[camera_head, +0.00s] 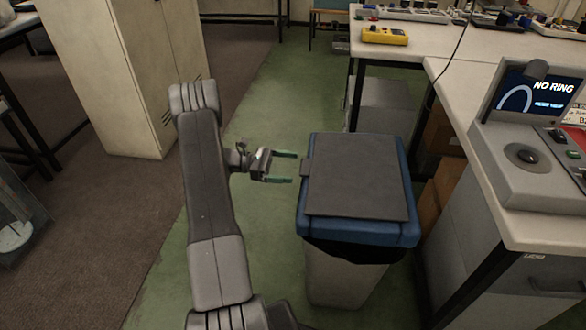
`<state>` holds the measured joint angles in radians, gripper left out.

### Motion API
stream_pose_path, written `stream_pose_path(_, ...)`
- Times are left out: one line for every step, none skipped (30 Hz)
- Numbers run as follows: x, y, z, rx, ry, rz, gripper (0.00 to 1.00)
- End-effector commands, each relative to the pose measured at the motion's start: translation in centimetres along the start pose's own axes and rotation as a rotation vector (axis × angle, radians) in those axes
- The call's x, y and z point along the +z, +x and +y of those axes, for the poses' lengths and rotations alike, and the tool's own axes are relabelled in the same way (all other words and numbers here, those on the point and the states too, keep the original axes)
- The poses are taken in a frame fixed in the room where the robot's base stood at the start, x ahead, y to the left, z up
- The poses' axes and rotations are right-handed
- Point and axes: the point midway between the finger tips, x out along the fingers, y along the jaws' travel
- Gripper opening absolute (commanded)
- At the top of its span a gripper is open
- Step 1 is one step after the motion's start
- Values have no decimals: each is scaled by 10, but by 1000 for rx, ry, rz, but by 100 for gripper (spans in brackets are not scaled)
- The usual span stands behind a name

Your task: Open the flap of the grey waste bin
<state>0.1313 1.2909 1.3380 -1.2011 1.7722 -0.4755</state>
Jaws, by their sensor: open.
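The grey waste bin (345,279) stands on the green floor strip, right of centre. It has a blue rim (360,232) and a dark bag edge showing under the rim at the front. Its dark grey flap (357,177) lies flat over the top, with a small tab (305,167) on its left edge. My gripper (284,168) is open and empty, just left of the flap, with its green-tipped fingers pointing right at the tab. The fingers look close to the tab, but I cannot tell whether they touch it.
A white bench (455,75) runs behind and right of the bin, with a yellow meter (384,35) on it. A console (530,155) stands at the right. A beige cabinet (125,70) stands at the back left. Green floor (265,110) is clear behind my gripper.

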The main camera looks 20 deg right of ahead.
Motion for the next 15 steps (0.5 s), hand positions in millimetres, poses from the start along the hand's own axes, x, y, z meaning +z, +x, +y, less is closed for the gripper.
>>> stream_pose_path(-1,7,0,-3,0,0,95)
stream_pose_path(0,10,0,-2,0,0,95)
stream_pose_path(0,14,0,-1,1,1,95)
stream_pose_path(0,16,0,-1,1,1,95)
stream_pose_path(0,18,0,-1,1,1,95)
stream_pose_path(0,20,0,0,1,1,95)
stream_pose_path(0,21,0,0,1,1,95)
stream_pose_path(0,22,0,0,1,1,95)
stream_pose_path(0,22,0,0,1,1,95)
stream_pose_path(0,23,0,0,1,1,95)
stream_pose_path(0,23,0,0,1,1,95)
stream_pose_path(0,23,0,0,1,1,95)
stream_pose_path(0,23,0,0,1,1,95)
stream_pose_path(0,22,0,0,1,1,95)
stream_pose_path(0,22,0,0,1,1,95)
